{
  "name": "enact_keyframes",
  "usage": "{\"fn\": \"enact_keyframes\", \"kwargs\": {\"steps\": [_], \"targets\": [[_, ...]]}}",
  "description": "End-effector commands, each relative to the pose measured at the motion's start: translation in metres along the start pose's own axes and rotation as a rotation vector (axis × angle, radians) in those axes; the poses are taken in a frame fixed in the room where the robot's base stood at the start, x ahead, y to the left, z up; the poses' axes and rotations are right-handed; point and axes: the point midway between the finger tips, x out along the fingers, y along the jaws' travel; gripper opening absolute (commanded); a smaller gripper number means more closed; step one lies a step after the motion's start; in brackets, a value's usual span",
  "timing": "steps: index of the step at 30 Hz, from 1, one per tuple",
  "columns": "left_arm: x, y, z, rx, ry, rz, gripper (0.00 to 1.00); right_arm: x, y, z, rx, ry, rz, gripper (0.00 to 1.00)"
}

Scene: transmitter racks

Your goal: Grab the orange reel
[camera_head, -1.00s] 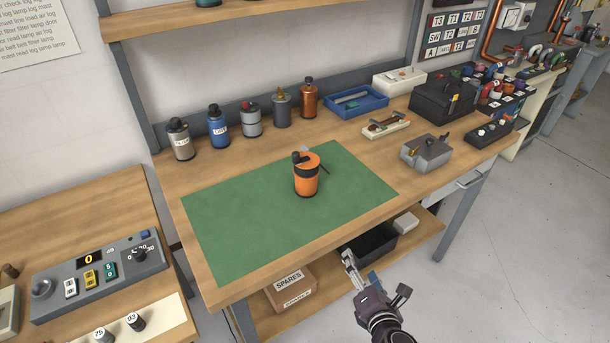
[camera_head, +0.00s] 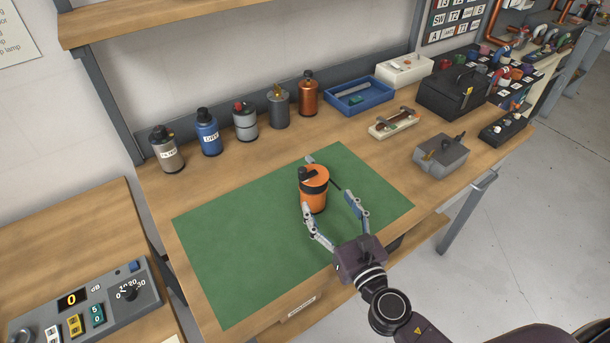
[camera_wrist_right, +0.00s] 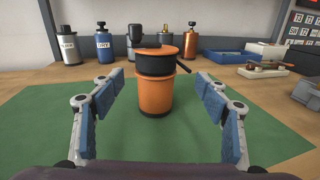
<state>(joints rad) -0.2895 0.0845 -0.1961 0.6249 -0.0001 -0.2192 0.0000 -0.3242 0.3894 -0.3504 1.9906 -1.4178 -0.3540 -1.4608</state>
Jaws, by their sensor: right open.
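The orange reel (camera_head: 314,196) stands upright on the green mat (camera_head: 235,259), with a black band and a black knob at its top. It also shows in the right wrist view (camera_wrist_right: 155,92), centred ahead between the fingers. My right gripper (camera_head: 337,217) is open, with its two fingers spread on the near side of the reel. The right wrist view shows the fingers (camera_wrist_right: 158,100) well apart, with clear space between them and the reel. My left gripper is not in view.
Several bottles and cans, including a blue one (camera_head: 208,134), line the back of the bench. A blue tray (camera_head: 356,98), a grey box (camera_head: 440,157) and a black case (camera_head: 452,92) are to the right. The mat left of the reel is clear.

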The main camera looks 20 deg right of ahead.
Motion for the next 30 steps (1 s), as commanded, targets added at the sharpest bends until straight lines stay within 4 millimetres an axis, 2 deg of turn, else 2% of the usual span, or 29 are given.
{"fn": "enact_keyframes", "kwargs": {"steps": [7,11,17,22,27,30], "targets": [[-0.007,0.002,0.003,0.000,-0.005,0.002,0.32,0.018,0.004,0.001,-0.030,-0.002,0.015,0.68],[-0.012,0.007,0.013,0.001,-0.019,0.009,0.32,0.030,0.004,0.001,-0.028,-0.001,0.014,0.68],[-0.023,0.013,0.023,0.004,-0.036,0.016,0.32,0.057,0.007,0.004,-0.029,-0.002,0.014,0.68],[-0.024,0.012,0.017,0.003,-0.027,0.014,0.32,0.075,0.007,0.002,-0.028,-0.001,0.014,0.68],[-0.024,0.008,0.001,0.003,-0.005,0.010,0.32,0.079,0.007,0.000,-0.028,0.000,0.014,0.68],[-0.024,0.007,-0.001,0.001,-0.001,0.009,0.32,0.079,0.007,0.000,-0.028,0.000,0.014,0.68]]}}
